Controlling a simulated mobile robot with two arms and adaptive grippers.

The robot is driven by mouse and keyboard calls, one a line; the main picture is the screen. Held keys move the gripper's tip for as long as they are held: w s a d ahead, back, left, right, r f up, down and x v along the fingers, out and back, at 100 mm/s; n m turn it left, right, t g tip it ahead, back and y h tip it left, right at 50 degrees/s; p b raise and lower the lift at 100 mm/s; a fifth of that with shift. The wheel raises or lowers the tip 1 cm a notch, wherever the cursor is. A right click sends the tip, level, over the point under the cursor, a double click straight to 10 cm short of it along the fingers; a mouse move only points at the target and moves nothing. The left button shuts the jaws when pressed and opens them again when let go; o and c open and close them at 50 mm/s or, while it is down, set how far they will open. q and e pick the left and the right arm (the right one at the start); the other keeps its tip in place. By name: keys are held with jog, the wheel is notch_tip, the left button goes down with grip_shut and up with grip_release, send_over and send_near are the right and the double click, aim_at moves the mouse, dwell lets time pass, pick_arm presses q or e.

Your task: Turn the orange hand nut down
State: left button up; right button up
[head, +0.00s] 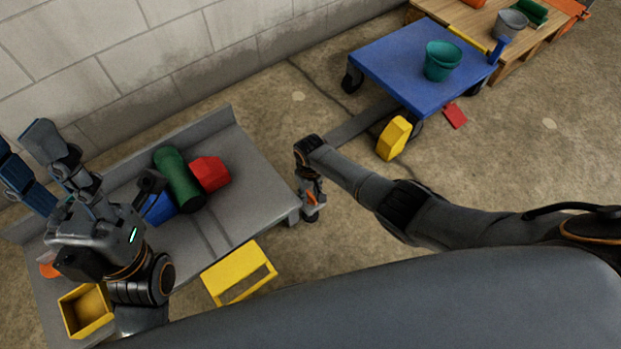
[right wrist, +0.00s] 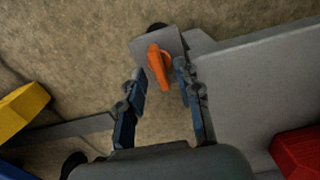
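The orange hand nut (right wrist: 160,68) shows in the right wrist view as a bar-shaped handle on a small grey plate (right wrist: 140,46) at the bench's corner. My right gripper (right wrist: 159,70) is open, with one blue finger on each side of the nut; I see a gap on the left, and the right finger is very close. Contact cannot be told. In the head view my right gripper (head: 311,200) points down at the bench's right end, and a little orange shows there. My left gripper (head: 24,145) is raised over the bench's left end, fingers apart and empty.
The grey bench (head: 250,185) holds a green cylinder (head: 176,172), a red block (head: 209,173) and a blue object (head: 159,208). A yellow bin (head: 72,312) and yellow frame (head: 228,277) are near its front. A blue cart (head: 395,60) with a teal bucket (head: 441,62) stands behind; a yellow block (head: 393,138) is nearby.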

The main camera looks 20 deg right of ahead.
aim_at(311, 195)
notch_tip(311, 195, up, 11)
jog(key=shift+f, duration=0.15)
dwell(0.7)
